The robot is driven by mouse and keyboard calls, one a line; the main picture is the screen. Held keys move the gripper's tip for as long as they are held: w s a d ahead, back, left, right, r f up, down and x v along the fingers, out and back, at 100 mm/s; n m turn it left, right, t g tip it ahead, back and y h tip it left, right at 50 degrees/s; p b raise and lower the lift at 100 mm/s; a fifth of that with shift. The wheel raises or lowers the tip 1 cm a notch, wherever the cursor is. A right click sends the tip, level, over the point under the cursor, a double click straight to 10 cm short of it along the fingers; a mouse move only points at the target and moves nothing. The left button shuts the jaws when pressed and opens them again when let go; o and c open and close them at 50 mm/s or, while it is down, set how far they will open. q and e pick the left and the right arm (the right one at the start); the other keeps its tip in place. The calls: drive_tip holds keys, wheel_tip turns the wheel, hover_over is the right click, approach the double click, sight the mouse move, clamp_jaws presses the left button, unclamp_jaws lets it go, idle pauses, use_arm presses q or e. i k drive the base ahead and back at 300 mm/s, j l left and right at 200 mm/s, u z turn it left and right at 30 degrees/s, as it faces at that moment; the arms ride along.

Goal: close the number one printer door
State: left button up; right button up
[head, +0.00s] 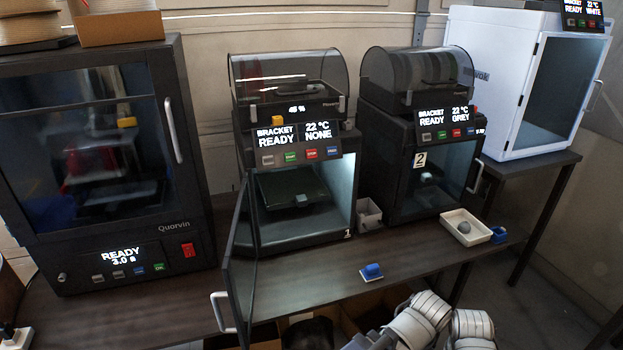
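The number one printer (345,215) is the dark printer in the middle of the bench, with a "1" at its lower right front corner. Its door (240,265) stands wide open, swung out to the left on its left side and reaching past the bench's front edge. The door's pale handle (221,312) is at the lower left, on the free edge. The lit chamber holds a dark build plate (290,188) that looks empty. Pale links of my arm show at the bottom right of centre, apart from the door. Neither gripper's fingertips can be seen.
A blue object (371,272) lies on the bench (330,262) in front of printer one. Printer two (420,170), with its door shut, stands to the right, near a cream tray (465,226). A larger dark printer (95,170) stands at left. Cardboard boxes sit below the bench.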

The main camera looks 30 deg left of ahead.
sight(239, 270)
drive_tip(key=k+j+u, duration=0.25)
drive_tip(key=j, duration=0.3)
drive_tip(key=k+j+u, duration=0.25)
drive_tip(key=k+j, duration=0.15)
drive_tip(key=j, duration=0.25)
drive_tip(key=k+j+u, duration=0.15)
drive_tip(key=j, duration=0.2)
